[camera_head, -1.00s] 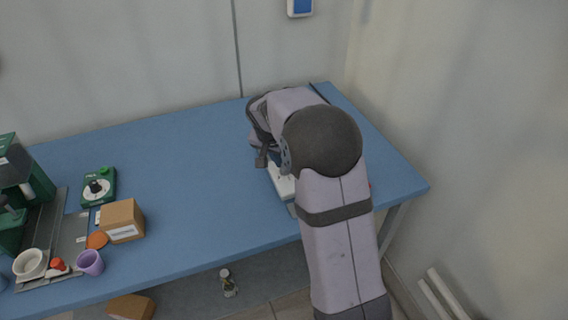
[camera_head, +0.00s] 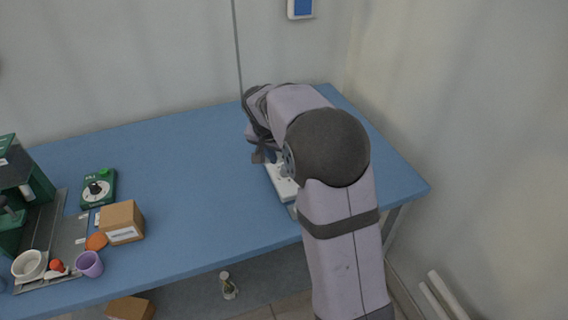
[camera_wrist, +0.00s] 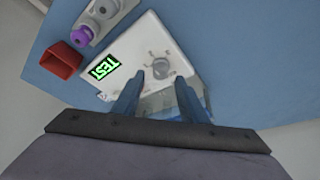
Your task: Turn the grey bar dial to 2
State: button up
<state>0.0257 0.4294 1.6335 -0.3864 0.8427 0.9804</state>
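A white box (camera_wrist: 118,57) with a lit green display (camera_wrist: 100,68) lies on the blue table; the display text reads upside down. A grey dial (camera_wrist: 161,68) with small marks around it sits on the box's top; its exact setting is too small to read. My gripper (camera_wrist: 158,80) is open, its two fingers apart just short of the dial in the picture, with nothing held. In the head view the white box (camera_head: 282,186) is partly hidden by my arm, and my gripper (camera_head: 262,158) is above its far end.
A red open box (camera_wrist: 61,60) and a purple knob-like piece (camera_wrist: 81,37) on a grey part are beside the white box. A green box with a dark dial (camera_head: 97,188), a cardboard box (camera_head: 121,221) and a purple cup (camera_head: 90,263) stand at the left. The table middle is clear.

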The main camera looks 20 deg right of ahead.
jog(key=v, duration=0.4)
jog(key=shift+r, duration=0.15)
jog(key=shift+s, duration=0.15)
jog(key=s+a+n+g+y+p, duration=0.1)
jog(key=s+a+n+p, duration=0.1)
jog(key=s, duration=0.7)
jog(key=s+a+f+n+g+y+p, duration=0.1)
jog(key=s+a+n+p, duration=0.1)
jog(key=s, duration=0.7)
jog(key=s+a+f+n+y+p, duration=0.1)
jog(key=s+a+n+p, duration=0.2)
jog(key=s, duration=0.6)
jog(key=shift+f+n+g+p, duration=0.15)
jog(key=shift+n+g+p, duration=0.25)
jog(key=shift+n+p, duration=0.5)
